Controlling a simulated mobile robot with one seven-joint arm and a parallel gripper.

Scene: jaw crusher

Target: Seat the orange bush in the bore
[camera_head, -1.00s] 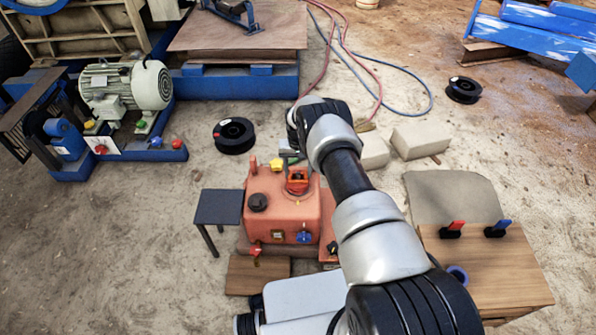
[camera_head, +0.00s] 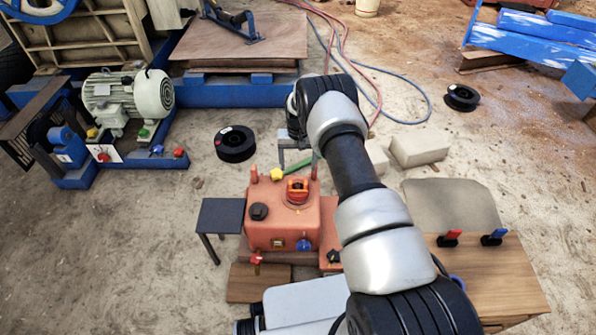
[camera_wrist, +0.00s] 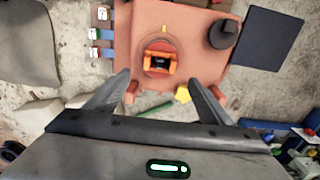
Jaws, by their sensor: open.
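The orange bush (camera_head: 298,190) stands on top of the red-orange housing (camera_head: 268,226), at a raised round seat. In the wrist view the bush (camera_wrist: 159,60) has a squarish orange body around a dark centre, inside a round ring on the housing (camera_wrist: 190,22). I cannot tell how deep it sits, and the bore is not clearly visible. My gripper (camera_wrist: 160,85) is open and empty, with its fingers apart on either side below the bush in the picture. In the head view my arm hides most of the gripper, beyond the housing.
A wooden table (camera_head: 490,270) with red and blue-handled clamps is at right. Pale blocks (camera_head: 418,150) lie behind.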

